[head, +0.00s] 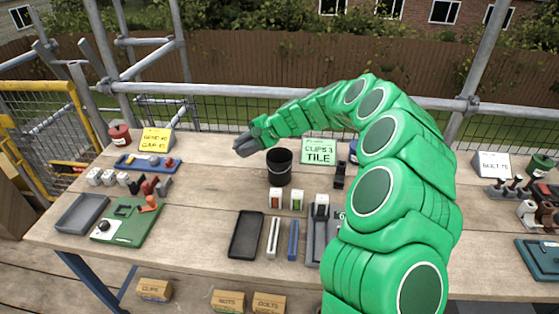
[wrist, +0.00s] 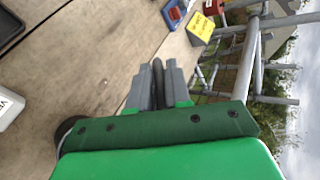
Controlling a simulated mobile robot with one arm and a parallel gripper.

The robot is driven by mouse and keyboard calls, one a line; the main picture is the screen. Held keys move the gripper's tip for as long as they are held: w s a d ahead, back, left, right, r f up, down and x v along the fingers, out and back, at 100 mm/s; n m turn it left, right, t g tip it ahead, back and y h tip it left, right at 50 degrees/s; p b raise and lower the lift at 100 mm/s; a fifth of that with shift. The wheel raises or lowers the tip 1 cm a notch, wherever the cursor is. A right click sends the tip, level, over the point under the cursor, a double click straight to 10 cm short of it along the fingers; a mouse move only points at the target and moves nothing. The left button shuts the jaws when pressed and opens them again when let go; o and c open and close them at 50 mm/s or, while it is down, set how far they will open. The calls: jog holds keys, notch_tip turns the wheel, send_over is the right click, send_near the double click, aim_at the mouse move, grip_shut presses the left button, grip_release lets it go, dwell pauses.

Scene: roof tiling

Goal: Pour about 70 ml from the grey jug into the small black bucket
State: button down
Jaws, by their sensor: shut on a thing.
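The small black bucket (head: 280,167) stands upright near the middle of the bench, with a thin pale handle line around it. My gripper (head: 243,146) is above the bench, just left of and behind the bucket, apart from it. In the wrist view its grey fingers are closed on a narrow dark grey thing (wrist: 158,76). Only an edge of it shows, so I cannot tell whether it is the grey jug. No whole grey jug is plain in either view. The bucket's contents are too dark to tell.
A green "CLIPS 3 TILE" card (head: 319,151) stands behind the bucket. Red and green small boxes (head: 297,199) stand in front of it, with a black tray (head: 246,235) nearer the front edge. A blue tray (head: 147,163) lies at left.

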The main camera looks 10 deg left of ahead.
jog(key=shift+h, duration=0.3)
jog(key=shift+w+a+f+h, duration=0.1)
jog(key=shift+a+f+h, duration=0.5)
jog(key=shift+h, duration=0.2)
jog(key=a+f+g+h+b, duration=0.1)
jog(key=a+f+h+b, duration=0.1)
jog(key=a+f+h, duration=0.4)
jog(key=shift+w+f+h, duration=0.4)
jog(key=shift+f+h, duration=0.2)
jog(key=shift+f, duration=0.45)
jog(key=shift+a, duration=0.15)
